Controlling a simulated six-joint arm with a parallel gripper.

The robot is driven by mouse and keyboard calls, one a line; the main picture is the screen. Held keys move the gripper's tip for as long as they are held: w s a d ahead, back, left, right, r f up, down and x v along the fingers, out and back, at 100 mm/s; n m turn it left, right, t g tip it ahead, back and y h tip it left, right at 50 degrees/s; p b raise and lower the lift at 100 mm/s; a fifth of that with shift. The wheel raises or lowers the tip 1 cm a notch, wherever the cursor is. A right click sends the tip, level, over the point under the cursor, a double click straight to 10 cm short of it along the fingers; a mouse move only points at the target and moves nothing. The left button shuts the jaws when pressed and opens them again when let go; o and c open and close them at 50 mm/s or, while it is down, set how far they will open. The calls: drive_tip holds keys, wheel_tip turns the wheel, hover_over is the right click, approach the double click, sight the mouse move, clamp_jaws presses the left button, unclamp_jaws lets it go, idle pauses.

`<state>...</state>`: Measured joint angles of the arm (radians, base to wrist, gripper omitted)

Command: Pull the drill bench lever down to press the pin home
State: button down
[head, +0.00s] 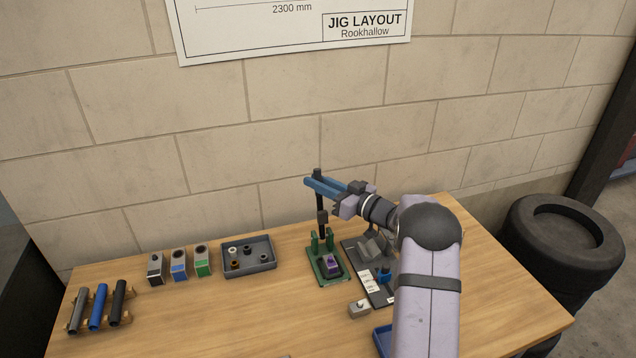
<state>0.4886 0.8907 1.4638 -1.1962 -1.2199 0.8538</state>
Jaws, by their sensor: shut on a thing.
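The drill bench press stands on a green base (327,268) towards the right of the table, with a black upright column (319,217) behind it. Its blue lever (323,185) lies across the column top, close to level and dipping slightly to the right. My gripper (348,194) is shut on the right part of the lever. The jaws hide that end. I cannot make out the pin.
A dark fixture plate (376,289) with a white label lies right of the press, partly behind my arm. A grey tray (249,254), several coloured blocks (179,265) and rods on a rack (98,308) stand left. The front middle table is clear.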

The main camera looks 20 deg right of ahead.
drive_tip(key=shift+s+f+b, duration=0.1)
drive_tip(key=shift+s+b, duration=0.1)
drive_tip(key=shift+b, duration=0.15)
drive_tip(key=s+f+n+t+y+b, duration=0.2)
drive_tip(key=s+n+y+b, duration=0.5)
drive_tip(key=b, duration=1.6)
drive_tip(key=s+t, duration=0.1)
drive_tip(key=s, duration=0.4)
drive_tip(key=shift+s+n, duration=0.15)
drive_tip(key=shift+n, duration=0.15)
drive_tip(key=shift+r+t+y, duration=0.1)
drive_tip(key=shift+t+y, duration=0.2)
drive_tip(key=c, duration=1.6)
unclamp_jaws()
drive_tip(key=shift+c, duration=0.2)
drive_tip(key=shift+r, duration=0.15)
wheel_tip(320, 180, up, 10)
